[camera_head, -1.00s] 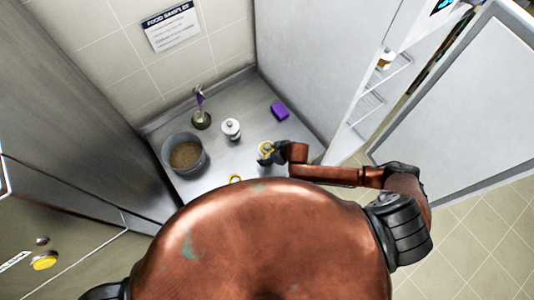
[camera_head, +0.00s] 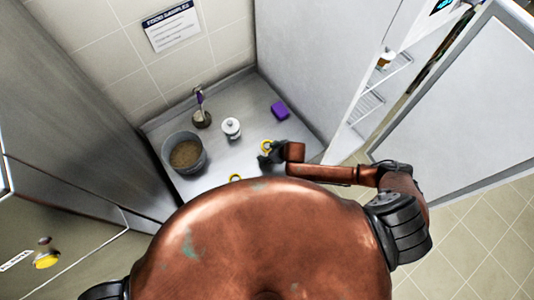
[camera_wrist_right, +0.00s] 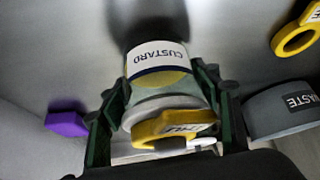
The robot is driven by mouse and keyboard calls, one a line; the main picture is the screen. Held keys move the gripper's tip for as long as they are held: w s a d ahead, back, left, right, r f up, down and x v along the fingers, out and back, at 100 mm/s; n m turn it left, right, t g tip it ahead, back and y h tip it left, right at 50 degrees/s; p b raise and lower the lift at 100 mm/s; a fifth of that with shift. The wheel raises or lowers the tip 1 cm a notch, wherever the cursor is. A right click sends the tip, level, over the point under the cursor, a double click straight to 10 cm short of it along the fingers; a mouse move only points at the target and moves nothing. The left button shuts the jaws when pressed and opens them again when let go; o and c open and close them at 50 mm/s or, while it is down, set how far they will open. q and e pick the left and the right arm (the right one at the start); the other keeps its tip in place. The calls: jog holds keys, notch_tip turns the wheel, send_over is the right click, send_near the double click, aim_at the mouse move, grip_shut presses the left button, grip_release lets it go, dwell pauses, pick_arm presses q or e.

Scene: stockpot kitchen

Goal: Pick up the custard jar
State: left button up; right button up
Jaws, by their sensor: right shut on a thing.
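The custard jar (camera_wrist_right: 157,62) shows in the right wrist view with a white label reading CUSTARD, upside down in the picture. It has a grey lid edge and a yellow ring-shaped top with a tag. My right gripper (camera_wrist_right: 163,95) is shut on the jar, with one finger on each side. In the head view the jar's yellow top (camera_head: 266,146) shows beside my right gripper (camera_head: 272,155), over the right part of the counter. The gripper hides most of the jar there. I cannot tell whether its base touches the counter. My left gripper is out of view.
On the steel counter (camera_head: 215,170) stand a grey bin (camera_head: 168,148), labelled WASTE in the wrist view (camera_wrist_right: 290,110), a white lidded pot (camera_head: 231,128) and a purple-topped item (camera_head: 201,118). A purple block (camera_head: 279,110) and another yellow ring (camera_head: 236,178) are nearby. An open fridge (camera_head: 372,95) is right.

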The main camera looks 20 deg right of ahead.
jog(key=c, duration=0.5)
jog(key=shift+c, duration=0.6)
jog(key=shift+r, duration=0.15)
